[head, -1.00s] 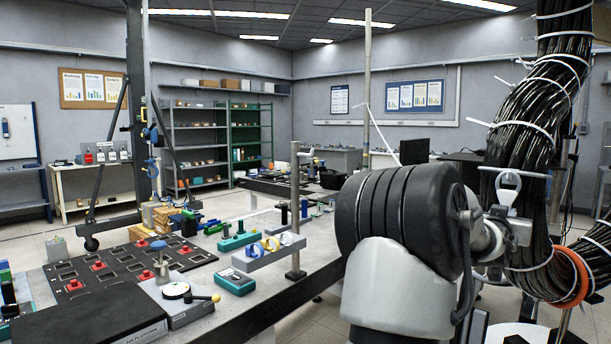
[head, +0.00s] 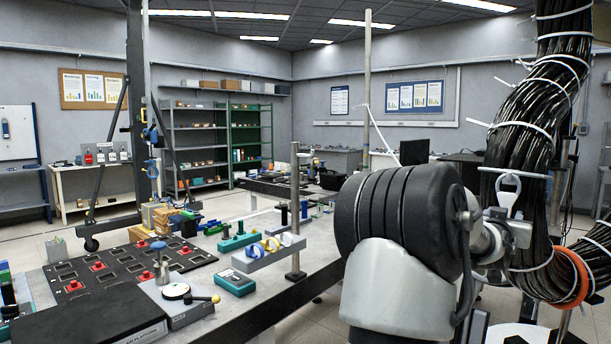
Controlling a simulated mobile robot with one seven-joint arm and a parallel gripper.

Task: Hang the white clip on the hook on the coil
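The coil (head: 527,125) is a thick black cable bundle with white ties at the right of the head view. A white horizontal bar (head: 540,174) crosses its front. A pale, ring-topped piece (head: 509,184), which looks like the white clip, stands upright just below the bar's left end, in front of the coil. Whether it hangs on a hook there, I cannot tell. My gripper (head: 512,232) is at the lower end of this piece, close against the coil. Its fingertips are not clearly seen, and my own dark wrist covers part of this area.
An orange ring (head: 577,276) circles the lower cable loop, right of my gripper. At left, a bench carries a grey rack (head: 262,259) with blue, yellow and pale ring-shaped pieces, and a black board (head: 118,268) with red parts. A post (head: 294,205) stands at the bench's edge.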

